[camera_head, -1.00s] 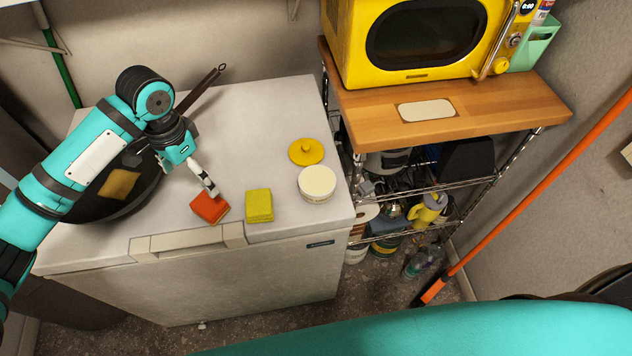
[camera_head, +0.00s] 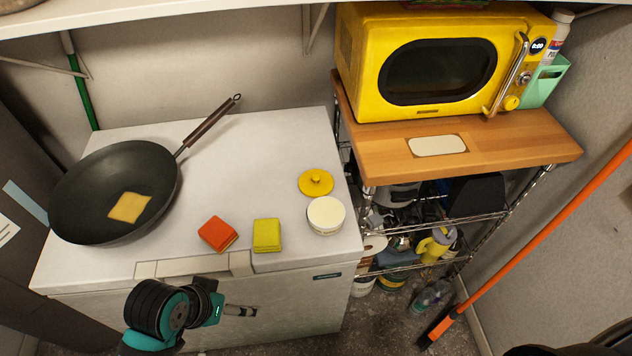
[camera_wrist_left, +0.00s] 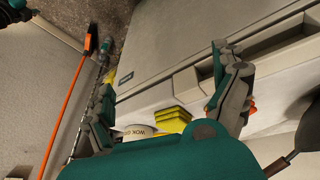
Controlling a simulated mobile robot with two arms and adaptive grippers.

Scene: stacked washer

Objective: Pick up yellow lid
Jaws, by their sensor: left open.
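The yellow lid (camera_head: 315,183) lies flat, knob up, on the white freezer top (camera_head: 255,140), just behind a white round tub (camera_head: 326,215). In the left wrist view the tub (camera_wrist_left: 137,131) shows between my fingers, with some yellow beside it that I cannot tell apart clearly. My left gripper (camera_head: 240,310) is in front of the freezer, near and below its front edge, well apart from the lid. In the left wrist view my left gripper (camera_wrist_left: 165,100) has its fingers spread, with nothing held. My right gripper is not in view.
A red sponge (camera_head: 218,234) and a yellow sponge (camera_head: 267,235) lie left of the tub. A black pan (camera_head: 85,195) fills the freezer's left side. A wooden-topped rack (camera_head: 500,145) with a yellow microwave (camera_head: 350,60) stands at right. An orange-handled broom (camera_head: 540,240) leans there.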

